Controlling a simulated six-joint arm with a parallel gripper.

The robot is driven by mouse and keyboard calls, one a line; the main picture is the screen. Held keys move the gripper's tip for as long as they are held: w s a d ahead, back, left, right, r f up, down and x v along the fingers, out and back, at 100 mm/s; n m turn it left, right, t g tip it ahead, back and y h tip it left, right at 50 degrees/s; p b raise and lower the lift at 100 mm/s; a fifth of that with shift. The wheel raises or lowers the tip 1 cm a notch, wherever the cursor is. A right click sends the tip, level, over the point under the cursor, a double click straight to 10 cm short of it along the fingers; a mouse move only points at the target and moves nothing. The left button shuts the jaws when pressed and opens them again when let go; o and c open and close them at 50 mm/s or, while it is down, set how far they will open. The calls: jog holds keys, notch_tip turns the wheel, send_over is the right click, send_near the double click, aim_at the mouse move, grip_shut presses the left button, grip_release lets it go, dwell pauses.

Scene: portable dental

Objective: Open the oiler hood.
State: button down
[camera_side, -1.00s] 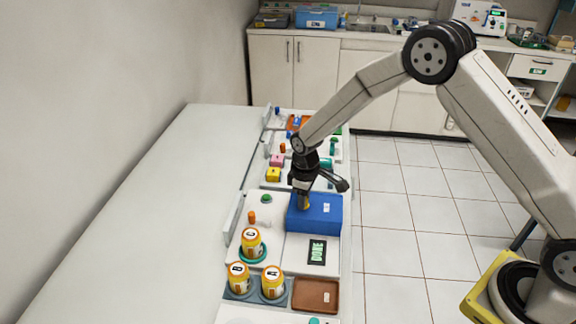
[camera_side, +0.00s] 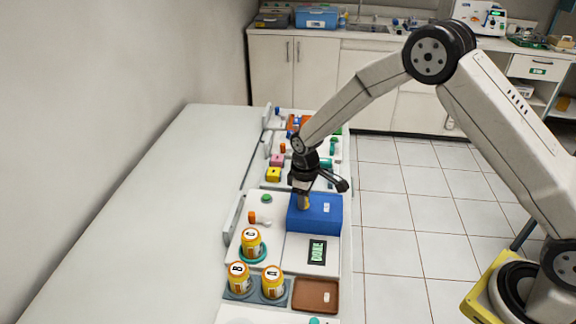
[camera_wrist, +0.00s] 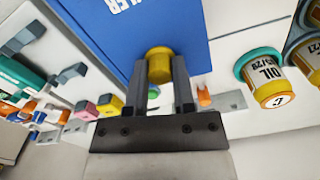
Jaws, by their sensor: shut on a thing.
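The oiler hood is a blue box (camera_side: 325,212) on the white bench unit. It also shows in the wrist view (camera_wrist: 185,22), with partly visible white lettering, and it looks closed in both views. A yellow round knob (camera_wrist: 159,62) stands at its edge. My gripper (camera_wrist: 162,82) is shut on this yellow knob, one dark finger on each side. In the side view my gripper (camera_side: 303,200) points down at the left part of the blue hood and hides most of the knob.
A yellow bottle C (camera_side: 251,242) stands in a teal ring left of the hood. Two more bottles (camera_side: 256,282) stand in front, beside a brown tray (camera_side: 316,295). A DONE plate (camera_side: 317,252) lies before the hood. Pink (camera_side: 277,160) and yellow blocks (camera_side: 273,174) sit behind.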

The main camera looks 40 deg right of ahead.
dwell(0.5)
jog(key=s+a, duration=0.6)
jog(key=shift+s+a, duration=0.25)
jog(key=shift+a, duration=0.1)
jog(key=shift+c, duration=2.2)
grip_release()
notch_tip(320, 180, up, 8)
jog(key=shift+d, duration=0.1)
